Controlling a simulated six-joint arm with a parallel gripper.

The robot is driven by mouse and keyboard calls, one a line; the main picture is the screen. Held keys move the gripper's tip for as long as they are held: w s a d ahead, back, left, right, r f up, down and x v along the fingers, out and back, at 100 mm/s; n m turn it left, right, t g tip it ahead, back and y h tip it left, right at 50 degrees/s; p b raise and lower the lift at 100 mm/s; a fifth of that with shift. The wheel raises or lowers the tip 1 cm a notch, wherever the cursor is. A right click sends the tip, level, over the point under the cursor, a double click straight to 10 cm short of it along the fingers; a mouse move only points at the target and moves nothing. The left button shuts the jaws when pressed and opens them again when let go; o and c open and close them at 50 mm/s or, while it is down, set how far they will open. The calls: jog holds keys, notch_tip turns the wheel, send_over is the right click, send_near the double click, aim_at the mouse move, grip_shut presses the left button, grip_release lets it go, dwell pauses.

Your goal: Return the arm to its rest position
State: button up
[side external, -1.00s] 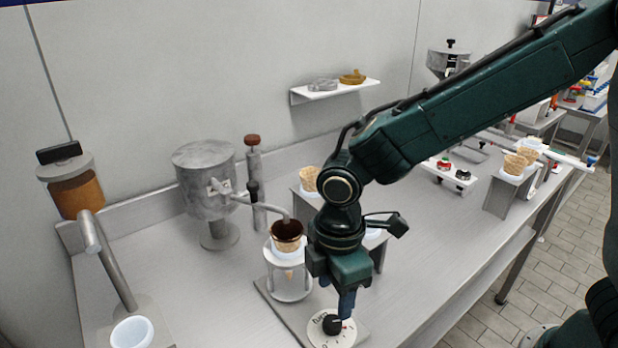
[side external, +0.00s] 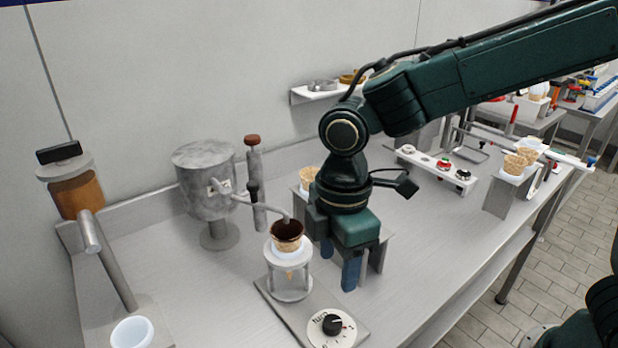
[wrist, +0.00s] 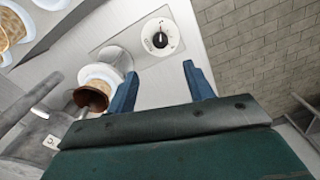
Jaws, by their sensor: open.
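My gripper (side external: 337,268) is green with blue fingers. It is open and empty, pointing down above the steel table, to the right of the cone stand. In the wrist view the two blue fingers (wrist: 160,85) stand apart with only table between them. A cone with dark filling (side external: 287,235) sits upright in a white ring on a clear stand (side external: 291,285); it also shows in the wrist view (wrist: 92,97). The dial (side external: 332,328) with a black knob is in front of the stand, clear of the fingers, and shows in the wrist view (wrist: 160,38).
A grey tank (side external: 205,182) with a spout reaches over the cone. A jar dispenser (side external: 72,190) stands at the far left, with a white cup (side external: 132,333) below. A wall shelf (side external: 318,92), cone holders (side external: 513,175) and a switch panel (side external: 436,168) lie behind and to the right. The front-right tabletop is clear.

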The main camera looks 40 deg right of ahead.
jog(key=s+d+r+m+t, duration=0.1)
jog(key=s+d+r+m, duration=0.1)
jog(key=d+r+m, duration=0.3)
jog(key=s+d+r+m+t, duration=0.1)
jog(key=s+d+r+m, duration=0.15)
jog(key=d, duration=0.55)
jog(key=s+d+r+m+t, duration=0.1)
jog(key=s+d+m+t, duration=0.2)
jog(key=s+d+m, duration=0.4)
jog(key=shift+s+d+m+t, duration=0.35)
jog(key=shift+s+d, duration=0.6)
jog(key=shift+s, duration=0.4)
jog(key=shift+r, duration=0.1)
